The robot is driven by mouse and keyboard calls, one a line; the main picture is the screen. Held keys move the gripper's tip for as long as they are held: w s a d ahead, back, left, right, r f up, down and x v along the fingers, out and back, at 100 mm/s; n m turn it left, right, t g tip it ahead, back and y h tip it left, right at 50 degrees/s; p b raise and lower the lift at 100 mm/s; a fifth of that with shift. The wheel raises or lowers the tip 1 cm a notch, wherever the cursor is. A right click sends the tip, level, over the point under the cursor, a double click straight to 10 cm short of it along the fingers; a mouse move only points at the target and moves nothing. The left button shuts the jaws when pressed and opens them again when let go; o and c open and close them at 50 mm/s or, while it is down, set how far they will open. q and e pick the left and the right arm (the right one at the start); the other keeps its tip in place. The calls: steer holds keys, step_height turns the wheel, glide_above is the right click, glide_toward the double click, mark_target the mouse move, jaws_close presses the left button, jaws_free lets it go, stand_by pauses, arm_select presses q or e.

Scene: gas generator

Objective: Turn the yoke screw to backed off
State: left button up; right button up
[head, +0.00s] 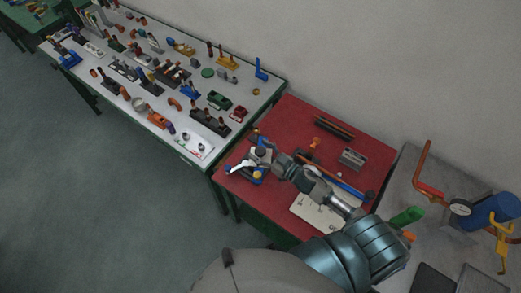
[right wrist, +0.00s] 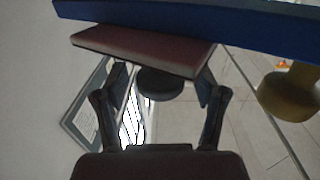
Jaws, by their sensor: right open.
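A small blue device (head: 246,178) with a yellow knob sits at the left front corner of the red table top. My right gripper (head: 264,158) is over it and covers part of it. In the right wrist view my right gripper (right wrist: 162,105) is open. A dark round knob (right wrist: 160,84), possibly the yoke screw's head, shows between its fingers, under a reddish plate (right wrist: 145,50). I cannot tell if the fingers touch it. A blue bar (right wrist: 200,25) crosses the top, and a yellow knob (right wrist: 285,95) hangs at the right. My left gripper is not in view.
The red table (head: 290,115) also holds a grey block (head: 352,158), a dark bar (head: 334,128), a long blue-handled tool (head: 348,187) and a white sheet (head: 318,212). A grey table (head: 215,160) crowded with small parts adjoins at left.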

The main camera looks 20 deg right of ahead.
steer(key=c, duration=1.2)
steer(key=shift+o, duration=0.2)
